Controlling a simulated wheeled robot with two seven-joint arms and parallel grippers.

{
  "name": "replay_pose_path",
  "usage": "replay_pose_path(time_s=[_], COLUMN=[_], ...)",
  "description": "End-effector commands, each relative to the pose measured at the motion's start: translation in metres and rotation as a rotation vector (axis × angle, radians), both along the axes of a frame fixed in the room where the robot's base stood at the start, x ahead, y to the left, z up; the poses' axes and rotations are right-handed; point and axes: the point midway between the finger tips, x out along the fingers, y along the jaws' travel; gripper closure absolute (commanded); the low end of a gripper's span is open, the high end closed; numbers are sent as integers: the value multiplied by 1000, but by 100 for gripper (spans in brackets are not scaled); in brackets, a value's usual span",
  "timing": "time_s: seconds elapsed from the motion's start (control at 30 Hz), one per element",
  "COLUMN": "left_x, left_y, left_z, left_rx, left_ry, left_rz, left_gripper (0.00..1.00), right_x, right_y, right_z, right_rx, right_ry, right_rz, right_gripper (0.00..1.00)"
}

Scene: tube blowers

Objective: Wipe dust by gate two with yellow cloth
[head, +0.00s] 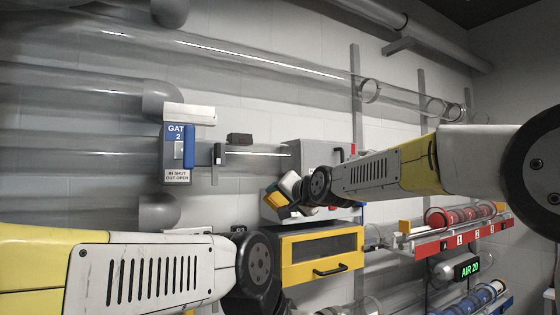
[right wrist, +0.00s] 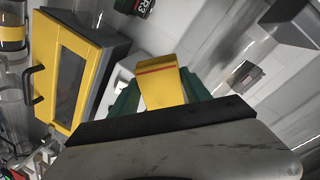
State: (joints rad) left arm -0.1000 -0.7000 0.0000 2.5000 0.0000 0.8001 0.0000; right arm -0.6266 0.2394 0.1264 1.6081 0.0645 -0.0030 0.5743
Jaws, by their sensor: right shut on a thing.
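The yellow cloth (right wrist: 162,88) is a folded yellow piece with a red stripe, held between the green fingers of my right gripper (right wrist: 155,97) in the right wrist view. In the head view the cloth (head: 275,202) shows small at the tip of my right gripper (head: 288,192), in front of the grey wall box and above the yellow-framed cabinet. The gate two panel (head: 176,160) is blue and white, reads "IN SHUT OUT OPEN" and is left of the gripper, apart from it. I cannot make out dust near it. My left arm shows at lower left; its fingers are out of sight.
A yellow-framed cabinet (head: 322,233) with a black handle is below my right gripper. A grey box (head: 312,153) is behind it. Clear tubes (head: 270,65) run along the wall. A red rack (head: 450,241) with red canisters is at right, above an "AIR 20" display (head: 467,268).

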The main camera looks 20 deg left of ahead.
Motion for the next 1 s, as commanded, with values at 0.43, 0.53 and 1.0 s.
replay_pose_path(time_s=[0.43,0.53,1.0], left_x=[0,0,0], left_y=[0,0,0], left_z=[0,0,0], left_rx=[0,0,0], left_ry=[0,0,0], left_rz=[0,0,0], left_gripper=[37,37,37], right_x=[-62,-58,-29], right_y=[42,46,80], right_z=[107,108,107], right_rx=[118,118,118], right_ry=[-110,-110,-110], right_rz=[81,82,81], right_gripper=[77,77,77])
